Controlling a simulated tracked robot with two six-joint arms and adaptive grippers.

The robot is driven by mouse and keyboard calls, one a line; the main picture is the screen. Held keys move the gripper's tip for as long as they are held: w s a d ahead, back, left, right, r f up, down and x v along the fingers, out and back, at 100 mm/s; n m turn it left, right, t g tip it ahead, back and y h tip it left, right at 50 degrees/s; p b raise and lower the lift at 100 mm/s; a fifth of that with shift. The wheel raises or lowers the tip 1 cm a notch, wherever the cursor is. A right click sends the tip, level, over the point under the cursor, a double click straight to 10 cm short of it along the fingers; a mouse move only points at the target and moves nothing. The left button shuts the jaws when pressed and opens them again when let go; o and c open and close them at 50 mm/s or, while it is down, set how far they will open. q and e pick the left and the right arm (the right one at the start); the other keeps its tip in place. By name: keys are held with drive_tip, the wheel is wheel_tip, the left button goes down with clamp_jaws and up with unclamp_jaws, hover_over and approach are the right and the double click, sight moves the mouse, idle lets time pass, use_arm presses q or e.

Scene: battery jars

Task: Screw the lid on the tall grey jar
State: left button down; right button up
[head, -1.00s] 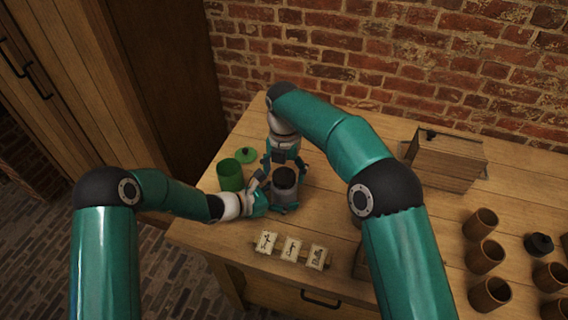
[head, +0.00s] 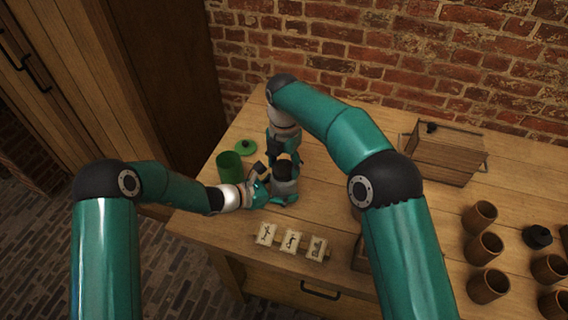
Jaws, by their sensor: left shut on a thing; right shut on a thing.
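The tall grey jar (head: 285,187) stands upright near the left end of the table, its top dark. My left gripper (head: 274,193) comes in low from the left and is shut on the jar's side. My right gripper (head: 284,157) points down from above, right over the jar's top. It is shut on what looks like the jar's lid; its fingers largely hide it, and I cannot tell how the lid sits on the rim.
Several picture cards (head: 290,242) stand in front. A wooden box (head: 440,158) and several brown cups (head: 486,250) are to the right.

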drive_tip(key=m, duration=0.6)
drive_tip(key=shift+m, duration=0.3)
drive_tip(key=m, duration=1.3)
drive_tip(key=o, duration=1.3)
drive_tip(key=shift+a, duration=0.1)
